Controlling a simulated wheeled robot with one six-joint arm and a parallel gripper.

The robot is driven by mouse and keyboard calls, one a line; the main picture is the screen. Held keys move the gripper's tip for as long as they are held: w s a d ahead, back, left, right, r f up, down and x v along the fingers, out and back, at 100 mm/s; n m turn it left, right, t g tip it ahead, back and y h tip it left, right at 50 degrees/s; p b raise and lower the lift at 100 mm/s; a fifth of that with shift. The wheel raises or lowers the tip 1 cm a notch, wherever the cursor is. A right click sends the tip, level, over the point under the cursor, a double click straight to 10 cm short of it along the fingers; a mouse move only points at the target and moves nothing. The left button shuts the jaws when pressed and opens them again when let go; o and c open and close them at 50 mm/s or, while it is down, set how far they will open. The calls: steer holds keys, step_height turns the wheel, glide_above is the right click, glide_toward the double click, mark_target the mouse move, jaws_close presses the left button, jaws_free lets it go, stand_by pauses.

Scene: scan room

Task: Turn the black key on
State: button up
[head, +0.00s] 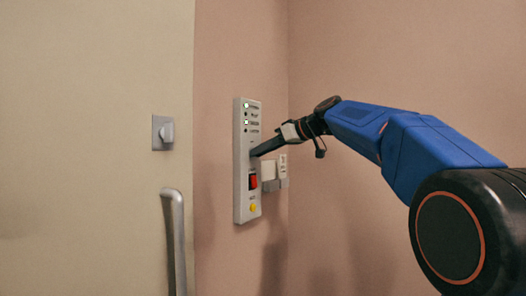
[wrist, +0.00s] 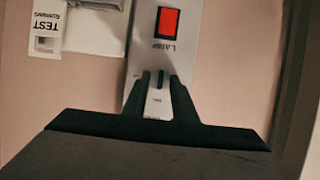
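The light grey control panel (head: 242,190) is on the pink wall in the head view, and part of it shows upside down in the wrist view (wrist: 195,40). My gripper (head: 255,153) reaches the middle of the panel from the right. In the wrist view, its two dark fingers (wrist: 160,82) stand a little apart, with light panel surface showing between them. A small dark piece (wrist: 160,78) between the fingertips may be the black key; contact with it cannot be made out. In the head view, the gripper hides that spot.
A red switch (head: 253,182) and a yellow button (head: 253,208) sit lower on the panel, with several indicator lights above. White wall boxes (head: 269,171) are just right of the panel. A door with a metal handle (head: 175,235) and a latch (head: 166,132) is at left.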

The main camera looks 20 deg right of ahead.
jaws_close()
steer(key=shift+w+d+f+m+g+y, duration=0.15)
steer(key=shift+m+g+y, duration=0.15)
steer(key=shift+m+y, duration=1.45)
steer(key=shift+w+d+f+m+g+y, duration=0.2)
steer(key=shift+m+y, duration=0.45)
steer(key=shift+m, duration=2.15)
steer(key=shift+d+f+m+g+y, duration=0.15)
steer(key=shift+m+g+y, duration=0.25)
steer(key=shift+m+y, duration=1.35)
steer(key=shift+m+h, duration=0.55)
steer(key=shift+m, duration=0.05)
jaws_free()
